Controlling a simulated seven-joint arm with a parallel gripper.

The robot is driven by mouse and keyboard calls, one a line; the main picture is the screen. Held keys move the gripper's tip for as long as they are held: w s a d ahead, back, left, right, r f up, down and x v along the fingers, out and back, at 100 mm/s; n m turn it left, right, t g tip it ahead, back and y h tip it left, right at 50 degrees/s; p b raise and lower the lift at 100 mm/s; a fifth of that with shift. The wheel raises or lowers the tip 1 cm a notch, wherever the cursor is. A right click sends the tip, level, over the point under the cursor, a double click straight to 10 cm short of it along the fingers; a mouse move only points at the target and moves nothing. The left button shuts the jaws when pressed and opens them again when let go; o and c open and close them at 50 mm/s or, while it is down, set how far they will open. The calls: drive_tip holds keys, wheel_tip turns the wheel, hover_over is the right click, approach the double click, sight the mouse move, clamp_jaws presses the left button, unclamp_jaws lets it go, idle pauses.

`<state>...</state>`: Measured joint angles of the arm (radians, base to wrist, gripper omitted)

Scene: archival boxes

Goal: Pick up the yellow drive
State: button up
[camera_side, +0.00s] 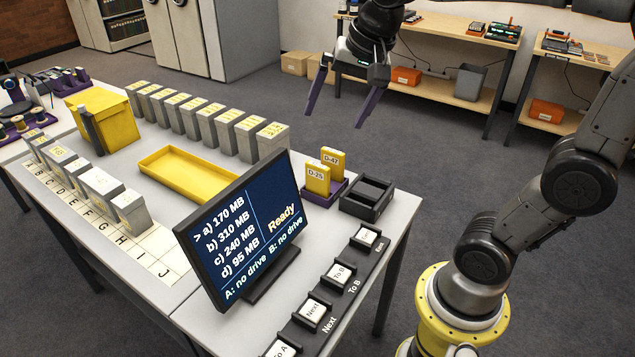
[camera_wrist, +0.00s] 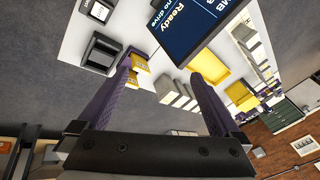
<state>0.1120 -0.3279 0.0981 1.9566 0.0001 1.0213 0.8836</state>
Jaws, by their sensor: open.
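Two yellow drives stand upright in a small purple holder (camera_side: 328,196) on the table, right of the screen. The nearer drive (camera_side: 317,181) is labelled D-25. The drive behind it (camera_side: 333,161) seems to read D-42. In the wrist view yellow drive tops (camera_wrist: 140,64) show beside the left finger, which partly hides them. My gripper (camera_side: 333,120) is open and empty, with its purple fingers spread in the air above and beyond the drives. It touches nothing.
A screen (camera_side: 250,225) reading "Ready", "A: no drive" and "B: no drive" stands close left of the drives. A black two-slot dock (camera_side: 367,197) is at their right. Push buttons (camera_side: 338,274) line the front edge. Grey boxes (camera_side: 223,128) and a yellow tray (camera_side: 185,175) lie left.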

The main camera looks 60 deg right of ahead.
drive_tip(key=w+d+f+m+g, duration=0.2)
drive_tip(key=w+d+f+m, duration=0.3)
drive_tip(key=w, duration=0.5)
drive_tip(key=m+g, duration=0.2)
drive_tip(key=g, duration=0.1)
hover_over(317, 177)
wheel_tip(317, 177, down, 12)
wheel_tip(317, 177, down, 8)
drive_tip(key=shift+w+r, duration=0.15)
drive_tip(key=shift+r, duration=0.05)
drive_tip(key=shift+d+f, duration=0.25)
drive_tip(key=shift+f, duration=1.2)
drive_tip(key=shift+d+f, duration=0.2)
drive_tip(key=shift+f, duration=1.25)
drive_tip(key=c, duration=1.2)
drive_tip(key=shift+w+r, duration=0.1)
drive_tip(key=shift+r, duration=0.05)
drive_tip(key=shift+c, duration=0.2)
